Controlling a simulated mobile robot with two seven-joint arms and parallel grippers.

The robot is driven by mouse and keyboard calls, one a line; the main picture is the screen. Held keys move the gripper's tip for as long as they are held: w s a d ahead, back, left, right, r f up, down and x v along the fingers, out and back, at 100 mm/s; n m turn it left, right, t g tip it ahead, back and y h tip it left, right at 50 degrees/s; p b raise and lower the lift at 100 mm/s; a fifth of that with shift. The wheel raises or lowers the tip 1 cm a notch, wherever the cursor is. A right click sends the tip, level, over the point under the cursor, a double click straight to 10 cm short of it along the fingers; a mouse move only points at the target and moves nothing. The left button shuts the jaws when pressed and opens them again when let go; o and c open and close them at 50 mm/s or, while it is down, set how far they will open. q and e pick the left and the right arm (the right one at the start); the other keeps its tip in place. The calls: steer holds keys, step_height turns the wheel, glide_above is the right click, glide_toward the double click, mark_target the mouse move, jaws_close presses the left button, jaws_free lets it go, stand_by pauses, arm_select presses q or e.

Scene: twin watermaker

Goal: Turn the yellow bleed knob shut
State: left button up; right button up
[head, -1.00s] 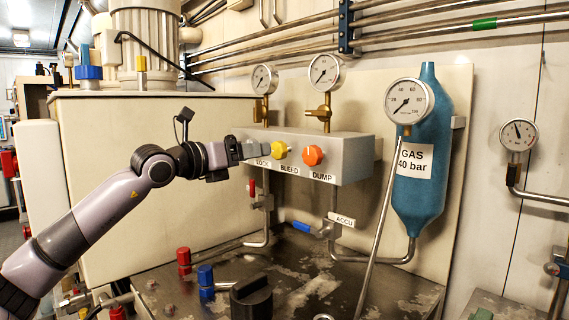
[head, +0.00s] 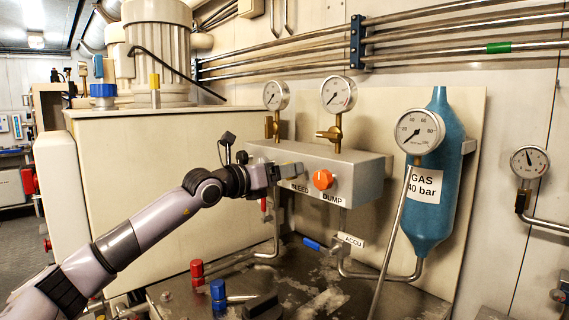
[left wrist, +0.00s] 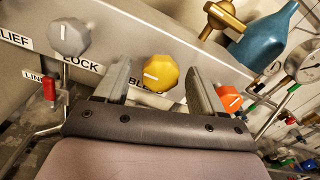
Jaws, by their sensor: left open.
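The yellow bleed knob (left wrist: 161,74) is a faceted knob with a white line, on the front of the grey valve box (head: 365,172). In the left wrist view it lies between the two fingers of my left gripper (left wrist: 160,84), with a visible space on either side. In the head view the left gripper (head: 287,172) reaches the box front from the left, and its fingers hide the yellow knob. The left gripper is open. The BLEED label (head: 300,187) shows just below the fingers. My right gripper is in neither view.
The orange dump knob (head: 323,179) sits close on the right of the left gripper. The grey lock knob (left wrist: 69,37) is on the left. Gauges (head: 338,94) stand above the box. Pipes and a blue lever (head: 312,244) are below, and a blue gas bottle (head: 430,200) is on the right.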

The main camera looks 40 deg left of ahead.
arm_select(q)
steer(key=shift+w+d, duration=0.1)
steer(key=shift+w, duration=0.3)
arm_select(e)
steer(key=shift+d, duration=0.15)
arm_select(q)
steer(key=c, duration=1.1)
steer(key=shift+o, duration=0.2)
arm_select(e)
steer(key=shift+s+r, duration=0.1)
